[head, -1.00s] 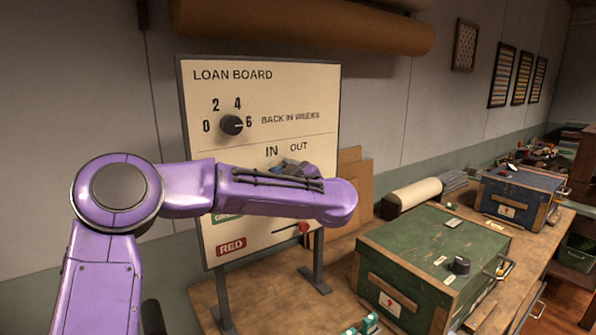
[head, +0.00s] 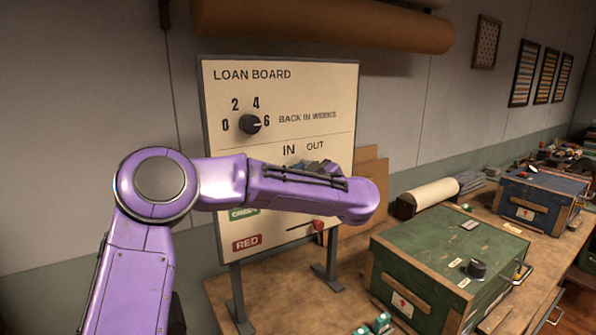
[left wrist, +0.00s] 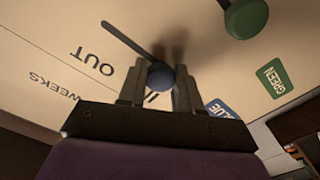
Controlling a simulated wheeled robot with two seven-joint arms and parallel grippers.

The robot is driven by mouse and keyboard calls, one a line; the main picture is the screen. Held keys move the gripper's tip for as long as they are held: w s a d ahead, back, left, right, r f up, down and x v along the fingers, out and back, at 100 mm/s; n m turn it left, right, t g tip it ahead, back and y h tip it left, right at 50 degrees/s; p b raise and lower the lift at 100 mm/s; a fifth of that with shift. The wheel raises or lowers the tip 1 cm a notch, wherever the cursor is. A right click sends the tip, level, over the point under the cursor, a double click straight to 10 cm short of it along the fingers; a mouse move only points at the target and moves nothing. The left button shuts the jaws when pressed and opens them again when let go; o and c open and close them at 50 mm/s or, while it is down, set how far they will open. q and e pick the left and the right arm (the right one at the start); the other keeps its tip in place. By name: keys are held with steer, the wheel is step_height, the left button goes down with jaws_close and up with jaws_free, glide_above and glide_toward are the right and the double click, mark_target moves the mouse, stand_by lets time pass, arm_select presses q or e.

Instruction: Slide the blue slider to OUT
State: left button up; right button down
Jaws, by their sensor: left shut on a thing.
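The loan board (head: 305,105) stands upright on the bench. In the left wrist view the blue slider knob (left wrist: 160,77) sits between the two dark fingers of my left gripper (left wrist: 157,84), which is shut on it. The slot (left wrist: 125,38) runs from the knob toward the upper left, past the OUT label (left wrist: 93,62). The knob is at the slot's end near the partly hidden IN label (left wrist: 151,97) and the blue label (left wrist: 229,110). In the head view my purple left forearm hides the slider, and the IN label (head: 289,150) and OUT label (head: 315,145) show above it.
A green knob (left wrist: 246,17) and GREEN label (left wrist: 272,78) lie beside the blue row. A red knob (head: 319,225) is lower on the board. A round dial (head: 250,124) is above. A green chest (head: 440,260) stands to the right on the bench (head: 275,295).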

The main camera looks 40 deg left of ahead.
arm_select(q)
steer(key=w+d+p, duration=0.1)
steer(key=w+p, duration=0.2)
steer(key=w, duration=0.3)
steer(key=shift+d, duration=0.35)
steer(key=o, duration=1)
steer(key=shift+c, duration=0.2)
steer(key=p+v, duration=0.2)
steer(key=v, duration=0.7)
